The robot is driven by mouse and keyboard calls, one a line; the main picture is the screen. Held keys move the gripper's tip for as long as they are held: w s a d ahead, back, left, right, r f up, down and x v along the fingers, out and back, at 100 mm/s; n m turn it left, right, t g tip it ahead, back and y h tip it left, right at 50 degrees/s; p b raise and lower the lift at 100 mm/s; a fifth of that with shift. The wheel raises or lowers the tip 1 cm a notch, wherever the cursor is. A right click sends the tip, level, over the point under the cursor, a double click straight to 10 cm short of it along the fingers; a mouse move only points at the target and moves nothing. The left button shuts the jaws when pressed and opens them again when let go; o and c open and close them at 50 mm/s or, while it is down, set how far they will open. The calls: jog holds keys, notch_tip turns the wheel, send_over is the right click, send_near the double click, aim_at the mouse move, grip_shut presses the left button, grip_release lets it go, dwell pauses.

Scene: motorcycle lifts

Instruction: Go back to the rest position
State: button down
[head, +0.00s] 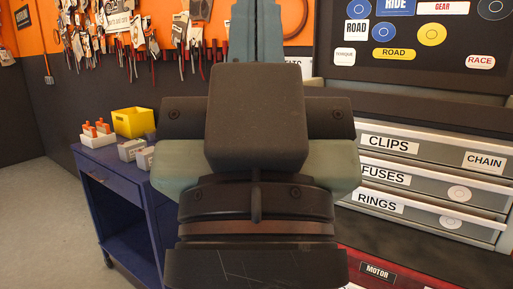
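My arm and the back of what looks like my gripper (257,120) fill the middle of the head view. A black block sits in front of a wide dark bar, with grey-green parts sticking out on both sides and round dark links below. The fingertips are hidden, so I cannot tell whether the gripper is open or shut, or whether it holds anything. No other object of the task can be picked out.
A blue cart (120,185) stands at the left, with a yellow bin (133,122), small grey blocks (131,150) and orange-and-white items (97,133) on top. A grey drawer cabinet (440,185) is at the right. Tools hang on the orange wall behind. Open floor (45,215) lies at far left.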

notch_tip(320, 180, up, 15)
jog(key=p, duration=1.2)
jog(key=shift+p, duration=0.3)
